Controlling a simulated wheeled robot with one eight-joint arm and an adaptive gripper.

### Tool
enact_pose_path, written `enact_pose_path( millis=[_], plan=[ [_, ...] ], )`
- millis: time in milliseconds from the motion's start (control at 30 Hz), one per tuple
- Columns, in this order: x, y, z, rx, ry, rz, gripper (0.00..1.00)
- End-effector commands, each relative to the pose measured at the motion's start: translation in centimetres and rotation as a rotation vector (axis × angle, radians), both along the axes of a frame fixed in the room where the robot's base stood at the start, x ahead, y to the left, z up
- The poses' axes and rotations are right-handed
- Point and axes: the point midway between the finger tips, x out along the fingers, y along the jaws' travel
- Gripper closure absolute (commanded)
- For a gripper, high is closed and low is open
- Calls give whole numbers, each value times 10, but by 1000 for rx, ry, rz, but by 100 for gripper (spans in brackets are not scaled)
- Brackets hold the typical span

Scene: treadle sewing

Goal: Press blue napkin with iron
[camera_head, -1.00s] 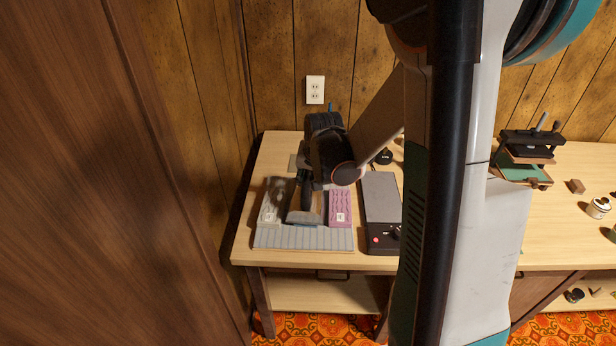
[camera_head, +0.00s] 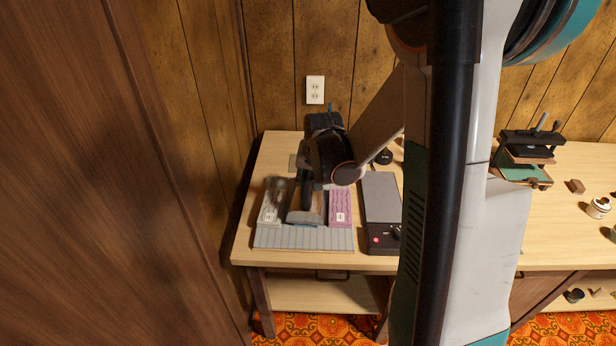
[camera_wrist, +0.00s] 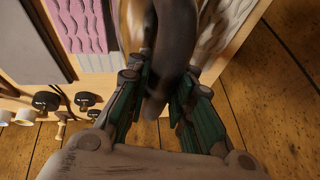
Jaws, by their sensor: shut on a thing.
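My gripper (camera_wrist: 158,100) is shut on the dark curved handle of the iron (camera_wrist: 175,55) in the wrist view. In the head view the iron's grey body (camera_head: 304,217) is low over the middle of the grey-blue ribbed mat (camera_head: 303,239), under my gripper. It lies between a pale grey patterned napkin (camera_head: 270,211) on the left and a pink one (camera_head: 341,206) on the right. I cannot make out the blue napkin; the iron and my gripper cover the middle strip. Whether the iron touches cloth there is not clear.
A flat grey hot plate with a dark control panel (camera_head: 381,238) sits right of the mat. A small press (camera_head: 528,158), a brown block (camera_head: 576,186) and a white jar (camera_head: 599,207) stand farther right. A wooden wall is behind the table and a brown panel at left.

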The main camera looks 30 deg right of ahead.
Motion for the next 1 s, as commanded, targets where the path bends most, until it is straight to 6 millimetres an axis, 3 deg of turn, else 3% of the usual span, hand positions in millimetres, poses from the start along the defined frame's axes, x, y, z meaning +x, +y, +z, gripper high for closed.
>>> enact_pose_path(
  millis=[233, 1000],
  plan=[
    [0, 0, 8, 0, 0, 0, 100],
    [0, 0, 67, -1, -1, 0, 100]
  ],
)
